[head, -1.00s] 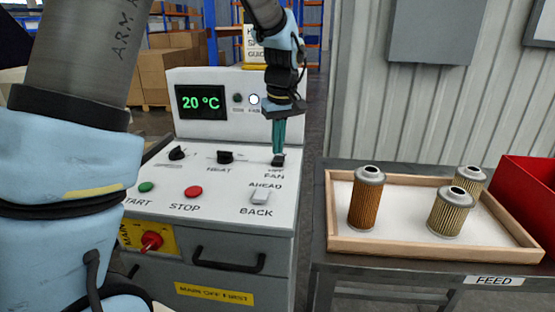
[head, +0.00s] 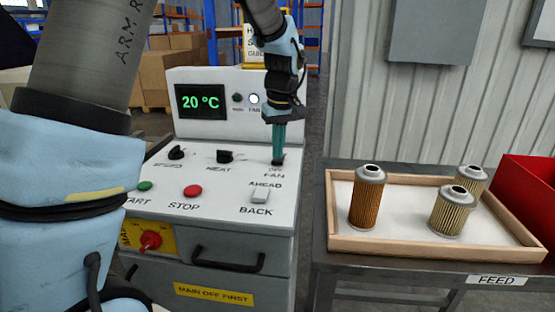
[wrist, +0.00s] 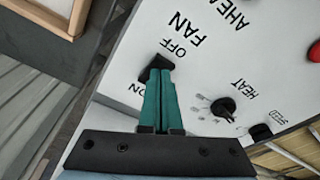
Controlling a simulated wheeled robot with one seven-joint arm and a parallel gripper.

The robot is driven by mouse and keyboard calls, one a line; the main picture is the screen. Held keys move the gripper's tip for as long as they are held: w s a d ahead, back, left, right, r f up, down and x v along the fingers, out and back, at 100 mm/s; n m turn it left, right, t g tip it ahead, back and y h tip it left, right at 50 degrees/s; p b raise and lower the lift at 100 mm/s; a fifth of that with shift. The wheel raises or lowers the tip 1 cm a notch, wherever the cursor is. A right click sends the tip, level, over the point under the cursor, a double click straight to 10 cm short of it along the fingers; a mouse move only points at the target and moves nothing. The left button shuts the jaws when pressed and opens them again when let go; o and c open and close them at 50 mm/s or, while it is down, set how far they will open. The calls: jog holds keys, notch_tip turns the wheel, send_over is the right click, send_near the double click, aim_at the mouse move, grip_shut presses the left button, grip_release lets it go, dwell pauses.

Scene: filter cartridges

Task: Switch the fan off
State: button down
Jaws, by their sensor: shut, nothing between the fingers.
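The fan switch (head: 277,161) is a small dark switch at the right rear of the panel's sloped top, above the word FAN. In the wrist view the fan switch (wrist: 147,72) is partly hidden behind my fingers, with OFF printed beside it and ON at its other end. My gripper (head: 279,154) has teal fingers, shut and empty, pointing down at the switch. In the wrist view the fingertips (wrist: 160,74) overlap the switch; I cannot tell if they press it. Which way the switch is set is unclear. The fan lamp (head: 254,98) glows white.
The panel also bears a heat knob (head: 225,157), a speed knob (head: 176,152), a red stop button (head: 193,191), an ahead/back switch (head: 261,195) and a red main switch (head: 151,240). A wooden tray (head: 430,253) with filter cartridges stands at right.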

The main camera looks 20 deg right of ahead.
jog(key=shift+f, duration=0.4)
jog(key=shift+r, duration=0.15)
jog(key=shift+r+p, duration=2.65)
jog(key=shift+r, duration=0.8)
jog(key=shift+a+f, duration=0.1)
jog(key=a, duration=0.5)
jog(key=a+f, duration=0.1)
jog(key=a, duration=0.5)
jog(key=s+a+f, duration=0.1)
jog(key=a, duration=0.5)
jog(key=shift+f, duration=0.1)
jog(key=shift+m, duration=0.4)
jog(key=s+a, duration=0.1)
jog(key=a, duration=0.1)
jog(key=s+a+f, duration=0.1)
jog(key=a, duration=0.1)
jog(key=s+a, duration=0.1)
jog(key=a, duration=0.2)
jog(key=shift+f, duration=0.15)
jog(key=shift+m, duration=0.3)
jog(key=s+a, duration=0.1)
jog(key=a, duration=0.1)
jog(key=s+a+f, duration=0.1)
jog(key=s+a, duration=0.3)
jog(key=shift+s+a+f, duration=0.2)
jog(key=shift+a+f, duration=0.1)
jog(key=shift+f, duration=0.05)
